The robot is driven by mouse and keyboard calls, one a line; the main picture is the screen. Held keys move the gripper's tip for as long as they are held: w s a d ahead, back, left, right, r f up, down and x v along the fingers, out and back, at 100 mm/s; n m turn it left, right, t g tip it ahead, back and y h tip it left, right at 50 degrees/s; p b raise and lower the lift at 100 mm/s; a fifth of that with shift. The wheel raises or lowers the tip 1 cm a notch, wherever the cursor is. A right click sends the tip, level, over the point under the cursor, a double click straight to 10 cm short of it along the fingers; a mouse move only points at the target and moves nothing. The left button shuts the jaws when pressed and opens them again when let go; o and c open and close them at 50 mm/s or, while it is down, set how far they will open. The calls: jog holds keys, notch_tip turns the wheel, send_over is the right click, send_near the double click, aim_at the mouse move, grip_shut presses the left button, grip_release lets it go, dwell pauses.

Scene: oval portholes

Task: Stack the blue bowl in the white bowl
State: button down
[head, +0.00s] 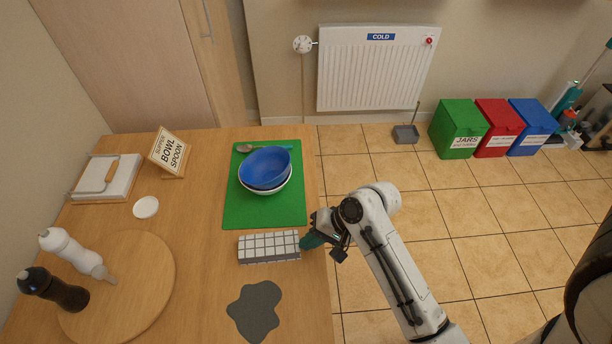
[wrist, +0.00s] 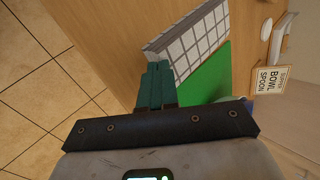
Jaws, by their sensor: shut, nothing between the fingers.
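The blue bowl (head: 265,167) sits inside the white bowl (head: 270,189), slightly tilted, with the white rim showing below it. Both stand on a green mat (head: 240,212) on the wooden table. The bowls are mostly hidden in the wrist view.
A spoon (head: 247,148) lies on the mat behind the bowls. A round board (head: 125,285) with salt and pepper mills, a dark grey patch (head: 256,310) and a sign (head: 169,152) are on the table.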

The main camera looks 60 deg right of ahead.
jog(key=d+m+t, duration=0.1)
jog(key=d+m, duration=0.1)
jog(key=m, duration=0.1)
jog(key=d+m+t+y, duration=0.1)
jog(key=d+m+t, duration=0.1)
jog(key=m, duration=0.1)
jog(key=d+m+t, duration=0.1)
jog(key=d+m, duration=0.1)
jog(key=m, duration=0.2)
jog(key=shift+w+d+r+t+y, duration=0.25)
jog(key=shift+w+r+t+y, duration=0.05)
jog(key=shift+w+r+t, duration=0.1)
jog(key=s+d+r+m+t+h, duration=0.2)
jog(key=d+r+m+t, duration=0.3)
jog(key=d+m, duration=0.45)
jog(key=m+t+p, duration=0.1)
jog(key=p, duration=0.1)
send_near(288, 168)
jog(key=x, duration=0.7)
jog(key=shift+r, duration=0.1)
jog(key=shift+x, duration=1.05)
jog(key=shift+w+a, duration=0.1)
jog(key=shift+w, duration=0.2)
jog(key=shift+s, duration=0.15)
